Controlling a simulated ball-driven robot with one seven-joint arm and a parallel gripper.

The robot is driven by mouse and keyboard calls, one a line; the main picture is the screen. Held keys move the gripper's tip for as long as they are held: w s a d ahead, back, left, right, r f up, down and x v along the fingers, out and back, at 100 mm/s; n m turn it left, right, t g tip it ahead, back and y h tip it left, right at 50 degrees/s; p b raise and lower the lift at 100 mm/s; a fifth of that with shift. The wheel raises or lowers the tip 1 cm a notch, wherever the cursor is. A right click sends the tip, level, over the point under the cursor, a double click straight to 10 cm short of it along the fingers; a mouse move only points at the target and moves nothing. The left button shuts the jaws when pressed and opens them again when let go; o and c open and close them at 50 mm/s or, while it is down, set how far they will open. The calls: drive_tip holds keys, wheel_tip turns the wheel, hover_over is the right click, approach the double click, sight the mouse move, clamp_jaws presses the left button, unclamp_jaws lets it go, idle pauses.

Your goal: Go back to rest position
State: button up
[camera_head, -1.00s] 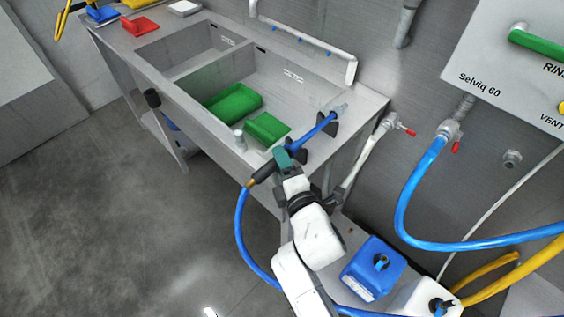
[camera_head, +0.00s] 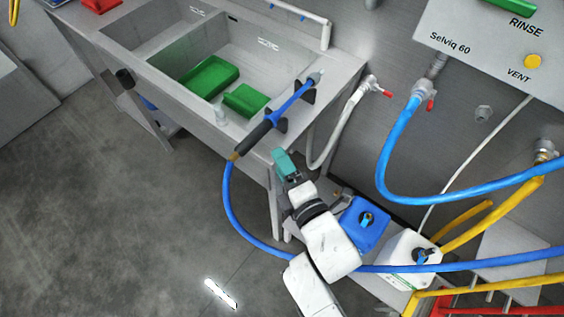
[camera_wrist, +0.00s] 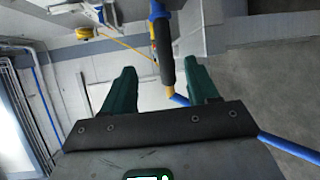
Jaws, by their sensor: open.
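My gripper (camera_head: 279,155) is at the near right corner of the sink unit in the head view, with its teal fingers showing. In the wrist view my gripper (camera_wrist: 158,75) has its two green fingers spread with a gap between them. The spray lance (camera_head: 268,124), with a blue body, dark grip and blue hose, rests on black holders at the sink's right edge. Its dark handle (camera_wrist: 164,60) shows beyond the gap between the fingers in the wrist view. The lance appears apart from my fingers.
A blue canister (camera_head: 362,226) and a white canister (camera_head: 408,256) stand right of my arm. Blue hose (camera_head: 227,198) loops beside my arm to the floor side. Yellow pipes (camera_head: 500,215) run at the right. Floor at left is clear.

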idle(0.3)
drive_tip(key=s+d+f+m+g+h, duration=0.35)
drive_tip(key=d+m, duration=0.25)
drive_tip(key=d, duration=0.3)
drive_tip(key=s+d+f+m+g+h, duration=0.25)
drive_tip(key=d+f+m, duration=0.25)
drive_tip(key=d+m, duration=0.25)
drive_tip(key=s+d+f+m+g, duration=0.1)
drive_tip(key=s+d+m+g, duration=0.3)
drive_tip(key=s, duration=0.5)
drive_tip(key=s+d+m+g+h, duration=0.1)
drive_tip(key=s+d+m+g, duration=0.3)
drive_tip(key=s, duration=0.5)
drive_tip(key=d+m, duration=0.2)
drive_tip(key=m, duration=0.1)
drive_tip(key=shift+d+f+h, duration=0.2)
drive_tip(key=shift+f+h, duration=0.1)
drive_tip(key=shift+f, duration=0.05)
